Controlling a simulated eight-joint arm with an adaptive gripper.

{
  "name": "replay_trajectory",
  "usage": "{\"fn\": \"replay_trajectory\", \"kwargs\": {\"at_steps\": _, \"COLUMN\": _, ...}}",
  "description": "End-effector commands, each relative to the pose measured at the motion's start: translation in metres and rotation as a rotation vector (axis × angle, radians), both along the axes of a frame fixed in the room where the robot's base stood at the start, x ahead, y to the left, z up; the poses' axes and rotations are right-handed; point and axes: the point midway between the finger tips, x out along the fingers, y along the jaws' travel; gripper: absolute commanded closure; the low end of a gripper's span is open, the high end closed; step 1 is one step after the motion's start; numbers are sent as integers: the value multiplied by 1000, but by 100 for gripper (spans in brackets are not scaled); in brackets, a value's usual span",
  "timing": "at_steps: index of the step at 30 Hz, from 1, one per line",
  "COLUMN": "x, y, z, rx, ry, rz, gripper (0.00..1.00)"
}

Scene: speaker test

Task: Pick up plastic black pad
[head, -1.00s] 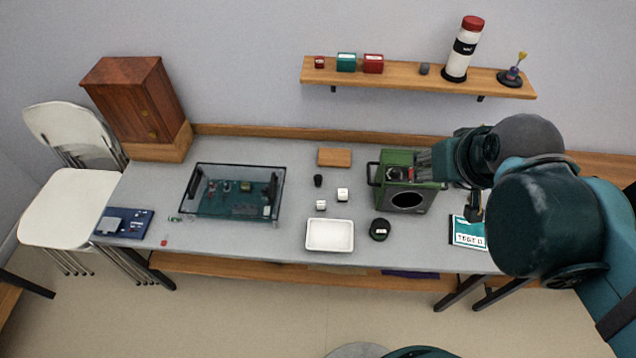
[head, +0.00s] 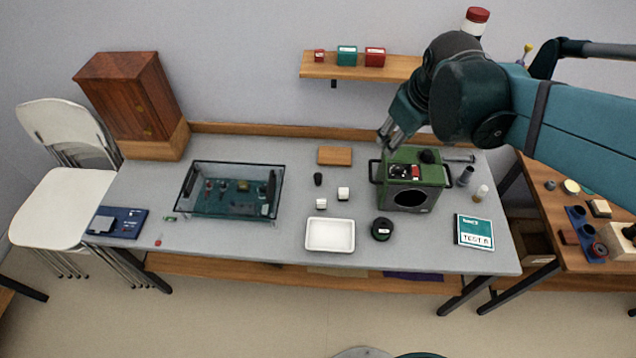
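No object can be surely told as the plastic black pad. A round black object with a pale label (head: 382,229) lies on the grey table, in front of the green speaker box (head: 408,195). A small black cup-like piece (head: 318,179) stands left of the box, and a dark round piece (head: 427,156) shows at the box's top. My gripper (head: 389,139) is above the back of the table, just up and left of the box, pointing down. No object shows in it. Its fingers are too small to tell whether they are open or shut.
A white tray (head: 330,235), two small white cubes and a wooden block (head: 334,156) are on the table. A clear-walled case (head: 232,190) stands left, a teal test booklet (head: 475,232) right. A wall shelf (head: 318,72) is behind my arm. A cluttered side table (head: 545,215) stands right.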

Motion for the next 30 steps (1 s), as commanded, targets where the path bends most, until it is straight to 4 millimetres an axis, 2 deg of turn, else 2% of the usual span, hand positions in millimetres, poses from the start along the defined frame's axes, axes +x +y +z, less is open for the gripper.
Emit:
{"fn": "replay_trajectory", "kwargs": {"at_steps": 3, "x": 17, "y": 11, "z": -14, "rx": -22, "ry": 20, "rz": 63, "gripper": 62}}
{"fn": "replay_trajectory", "kwargs": {"at_steps": 17, "x": 72, "y": 53, "z": -72, "rx": -104, "ry": 97, "rz": 314, "gripper": 62}}
{"fn": "replay_trajectory", "kwargs": {"at_steps": 30, "x": 119, "y": 97, "z": -141, "rx": -171, "ry": 169, "rz": 559, "gripper": 62}}
